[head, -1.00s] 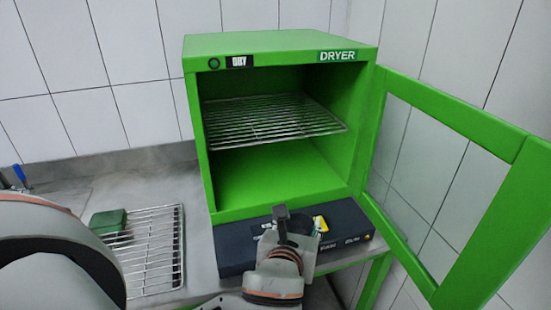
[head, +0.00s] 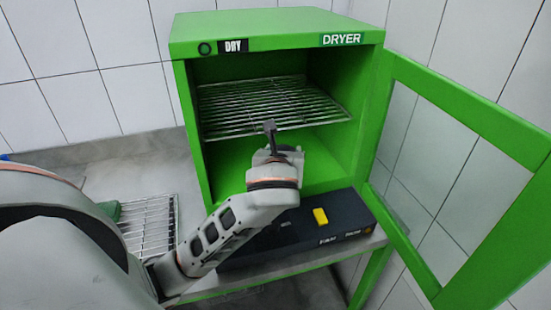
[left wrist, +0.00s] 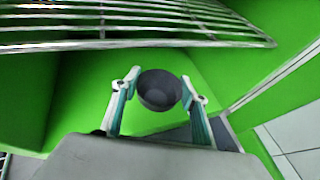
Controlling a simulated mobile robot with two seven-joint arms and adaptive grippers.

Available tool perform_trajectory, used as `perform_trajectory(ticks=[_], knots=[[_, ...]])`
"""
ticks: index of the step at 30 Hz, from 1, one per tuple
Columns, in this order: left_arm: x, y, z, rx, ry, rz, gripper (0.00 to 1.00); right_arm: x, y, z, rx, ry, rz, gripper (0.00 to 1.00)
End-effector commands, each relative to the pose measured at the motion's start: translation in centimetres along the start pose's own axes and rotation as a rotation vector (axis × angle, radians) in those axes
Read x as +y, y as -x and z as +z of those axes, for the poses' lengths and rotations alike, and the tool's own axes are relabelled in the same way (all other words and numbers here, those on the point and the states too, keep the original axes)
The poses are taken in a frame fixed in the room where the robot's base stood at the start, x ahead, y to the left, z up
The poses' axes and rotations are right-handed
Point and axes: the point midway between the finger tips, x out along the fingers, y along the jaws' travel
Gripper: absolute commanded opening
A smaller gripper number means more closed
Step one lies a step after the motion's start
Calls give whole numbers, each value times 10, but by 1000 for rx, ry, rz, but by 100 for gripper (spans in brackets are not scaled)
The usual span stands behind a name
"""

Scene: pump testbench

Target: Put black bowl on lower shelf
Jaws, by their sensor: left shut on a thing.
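The black bowl (left wrist: 159,92) shows in the left wrist view between the two fingers of my left gripper (left wrist: 160,85), which is shut on it. In the head view my left gripper (head: 272,138) is at the open front of the green dryer (head: 205,150), and the bowl is hard to make out there. A wire shelf (head: 230,106) crosses the middle of the dryer, and the bare green floor (head: 225,170) lies below it. In the left wrist view the wire shelf (left wrist: 110,22) runs above the bowl. My right gripper is not in view.
The dryer door (head: 450,105) stands open to the right. A dark box (head: 345,230) with a yellow item (head: 320,216) sits in front of the dryer. A wire rack (head: 150,228) and a green object (head: 109,210) are at left, partly hidden by my arm.

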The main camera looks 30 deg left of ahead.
Motion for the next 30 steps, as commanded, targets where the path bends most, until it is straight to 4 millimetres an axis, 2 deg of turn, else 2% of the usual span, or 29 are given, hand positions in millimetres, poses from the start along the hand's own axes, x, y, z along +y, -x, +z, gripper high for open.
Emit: perform_trajectory(ticks=[3,8,10,17,23,30], knots=[[13,-25,12,-4,-1,5,17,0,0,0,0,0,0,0],[24,-52,23,-3,1,2,17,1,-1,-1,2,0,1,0],[23,-54,9,2,-2,1,17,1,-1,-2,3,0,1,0],[22,-61,-7,2,-1,1,17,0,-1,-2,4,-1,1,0],[22,-73,-37,2,-2,1,17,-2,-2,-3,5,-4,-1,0],[25,-83,-41,-1,1,1,17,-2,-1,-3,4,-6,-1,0]])
